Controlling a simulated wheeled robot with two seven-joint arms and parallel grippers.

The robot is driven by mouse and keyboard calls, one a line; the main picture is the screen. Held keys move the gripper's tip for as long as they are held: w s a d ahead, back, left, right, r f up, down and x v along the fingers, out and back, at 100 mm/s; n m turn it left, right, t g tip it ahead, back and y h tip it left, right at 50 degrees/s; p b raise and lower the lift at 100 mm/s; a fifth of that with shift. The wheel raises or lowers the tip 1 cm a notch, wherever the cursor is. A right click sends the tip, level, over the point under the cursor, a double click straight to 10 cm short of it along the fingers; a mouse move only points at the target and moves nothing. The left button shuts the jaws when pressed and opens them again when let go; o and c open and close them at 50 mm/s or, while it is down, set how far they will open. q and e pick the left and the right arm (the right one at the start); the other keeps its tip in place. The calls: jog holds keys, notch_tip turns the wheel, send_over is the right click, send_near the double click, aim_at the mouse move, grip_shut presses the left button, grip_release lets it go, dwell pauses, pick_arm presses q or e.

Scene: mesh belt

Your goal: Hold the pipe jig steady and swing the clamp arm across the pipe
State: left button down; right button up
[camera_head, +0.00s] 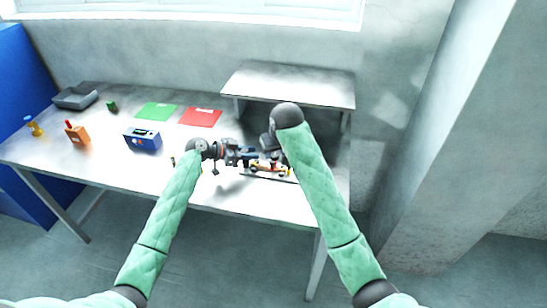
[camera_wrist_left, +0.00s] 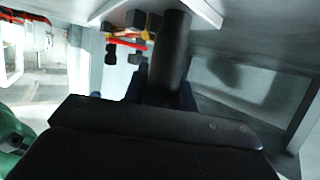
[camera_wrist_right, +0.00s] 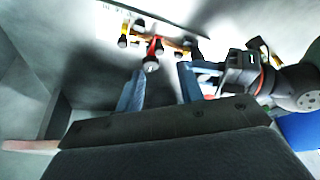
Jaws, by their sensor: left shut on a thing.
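The pipe jig (camera_head: 270,170) lies near the front right of the table, with red and yellow parts on a dark, narrow base. My left gripper (camera_head: 252,155) is at its left end. In the left wrist view a thick dark cylinder (camera_wrist_left: 170,50), seemingly part of the jig, stands between the fingers, which are shut on it. The red and yellow clamp parts (camera_wrist_left: 130,40) show beyond. My right gripper (camera_wrist_right: 163,85) is open, its blue fingers apart and empty. The red-tipped clamp arm (camera_wrist_right: 154,50) appears just beyond them. The pipe cannot be clearly told apart.
A raised shelf (camera_head: 290,85) stands behind the jig. The table's front edge is close to the jig.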

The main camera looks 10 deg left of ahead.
jog(key=shift+v, duration=2.1)
pick_arm(q)
jog(key=c, duration=1.1)
grip_release()
jog(key=shift+o, duration=0.2)
jog(key=shift+s+a, duration=0.1)
